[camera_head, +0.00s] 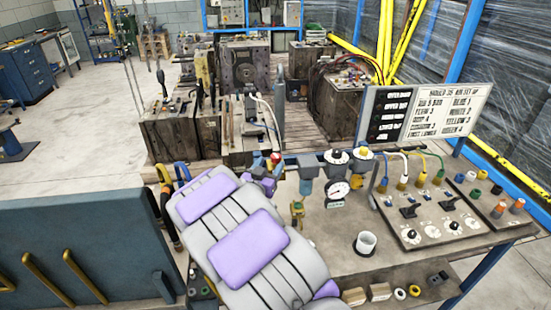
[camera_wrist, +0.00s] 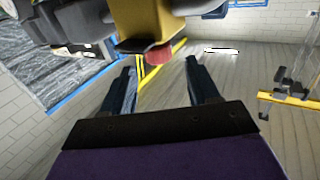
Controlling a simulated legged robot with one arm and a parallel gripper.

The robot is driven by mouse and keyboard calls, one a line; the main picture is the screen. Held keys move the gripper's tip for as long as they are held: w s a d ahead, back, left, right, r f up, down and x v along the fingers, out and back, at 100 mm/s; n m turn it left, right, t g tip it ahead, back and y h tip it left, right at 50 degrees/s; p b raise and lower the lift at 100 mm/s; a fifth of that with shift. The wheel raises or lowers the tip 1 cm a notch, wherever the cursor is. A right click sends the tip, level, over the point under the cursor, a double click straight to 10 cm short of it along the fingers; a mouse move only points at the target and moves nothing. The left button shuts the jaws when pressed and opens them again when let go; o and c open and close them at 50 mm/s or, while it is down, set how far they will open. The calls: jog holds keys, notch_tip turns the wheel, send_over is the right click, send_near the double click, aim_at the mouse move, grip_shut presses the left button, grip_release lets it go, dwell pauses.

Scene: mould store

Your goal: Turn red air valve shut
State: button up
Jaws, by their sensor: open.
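The red valve handle (camera_wrist: 159,57) shows in the wrist view as a small red piece at the end of a yellow-brass body (camera_wrist: 148,20). My gripper (camera_wrist: 160,68) is open, its two dark fingers apart, with the red piece between and just beyond the fingertips. I cannot tell whether they touch it. In the head view a small red part (camera_head: 275,156) shows just beyond my arm's far end, at the back left of the bench (camera_head: 335,240). My arm hides most of the gripper there.
A gauge (camera_head: 338,190) and filter bowls stand right of my arm. A sign board (camera_head: 425,112) stands behind.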

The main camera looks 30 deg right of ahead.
aim_at(274, 158)
jog(key=shift+b+x, duration=0.4)
jog(key=shift+x, duration=2.5)
jog(key=c, duration=0.9)
jog(key=shift+a+p, duration=0.1)
jog(key=shift+p, duration=0.2)
